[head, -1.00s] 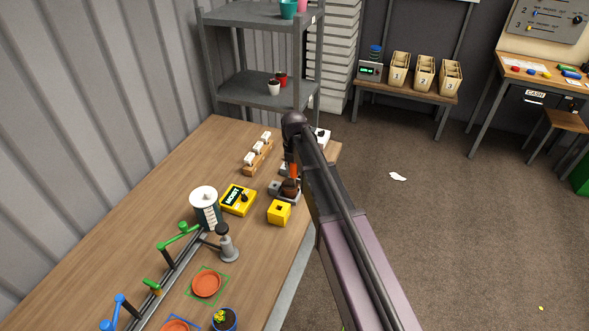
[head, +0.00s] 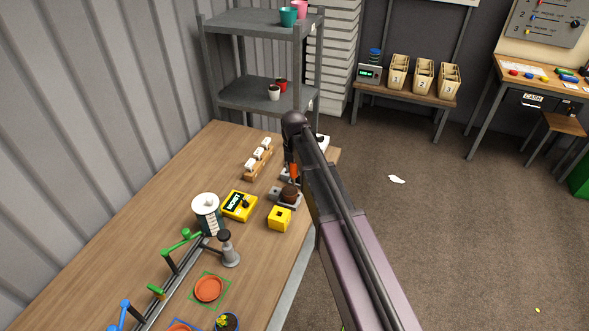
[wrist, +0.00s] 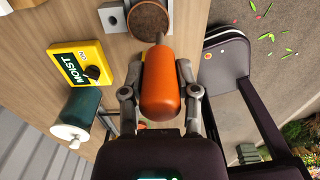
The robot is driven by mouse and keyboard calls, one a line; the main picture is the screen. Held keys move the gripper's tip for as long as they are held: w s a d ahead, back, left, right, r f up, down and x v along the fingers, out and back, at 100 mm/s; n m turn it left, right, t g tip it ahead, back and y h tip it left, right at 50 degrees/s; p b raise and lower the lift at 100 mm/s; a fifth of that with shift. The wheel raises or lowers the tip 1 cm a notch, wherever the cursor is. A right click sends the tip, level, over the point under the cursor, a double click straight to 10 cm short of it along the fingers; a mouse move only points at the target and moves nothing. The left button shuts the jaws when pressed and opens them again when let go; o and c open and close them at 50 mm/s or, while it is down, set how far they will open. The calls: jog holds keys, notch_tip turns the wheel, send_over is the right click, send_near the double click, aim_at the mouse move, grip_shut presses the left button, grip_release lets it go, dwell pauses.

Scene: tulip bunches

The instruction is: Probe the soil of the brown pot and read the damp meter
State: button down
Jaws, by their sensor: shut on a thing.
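My gripper (wrist: 158,76) is shut on the orange handle of a probe (wrist: 160,95), one finger on each side. The probe's short metal rod points at the brown soil of the pot (wrist: 148,19) in the wrist view. The rod tip overlaps the soil's near edge; I cannot tell whether it is in the soil. In the head view the pot (head: 290,193) sits in a grey holder, with the orange handle (head: 294,171) just beyond it. The yellow damp meter (head: 239,206) lies left of the pot. Its display reads MOIST in the wrist view (wrist: 75,72).
A small yellow box (head: 279,219) is in front of the pot. A dark green canister with a white lid (head: 206,204) and a grey hand-press-like post (head: 229,251) stand nearer. A wooden rack with white blocks (head: 258,160) is behind. The table's left side is clear.

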jog(key=shift+r+p, duration=1.65)
jog(key=shift+r, duration=0.25)
